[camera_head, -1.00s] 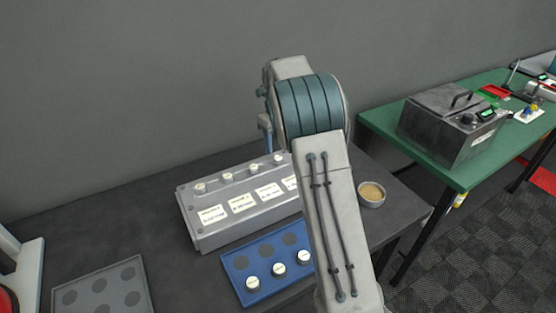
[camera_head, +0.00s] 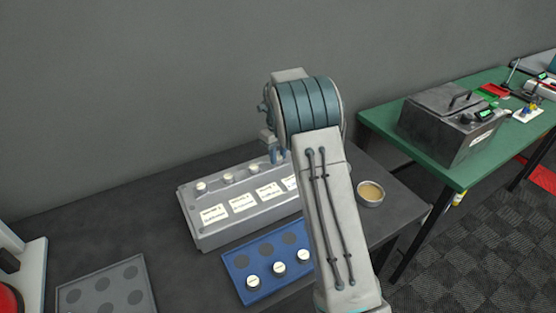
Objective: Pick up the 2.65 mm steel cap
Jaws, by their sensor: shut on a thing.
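A grey sloped rack (camera_head: 215,235) stands on the dark table with a row of small pale-topped caps along its back and white labels on its front. Three caps show clearly: the left one (camera_head: 201,187), the second (camera_head: 228,178) and the third (camera_head: 254,168). The rack's right-end position is covered by my gripper (camera_head: 278,156), whose blue-grey fingers point down there. It is shut on a cap at that spot, which is mostly hidden. The labels are too small to read, so I cannot confirm its 2.65 mm size.
A blue tray (camera_head: 239,277) in front of the rack holds three white-topped round pieces. A grey tray (camera_head: 72,297) with round recesses lies at left. A round bowl (camera_head: 370,194) stands right of my arm. A green table (camera_head: 379,122) with a grey metal box (camera_head: 440,130) is at right.

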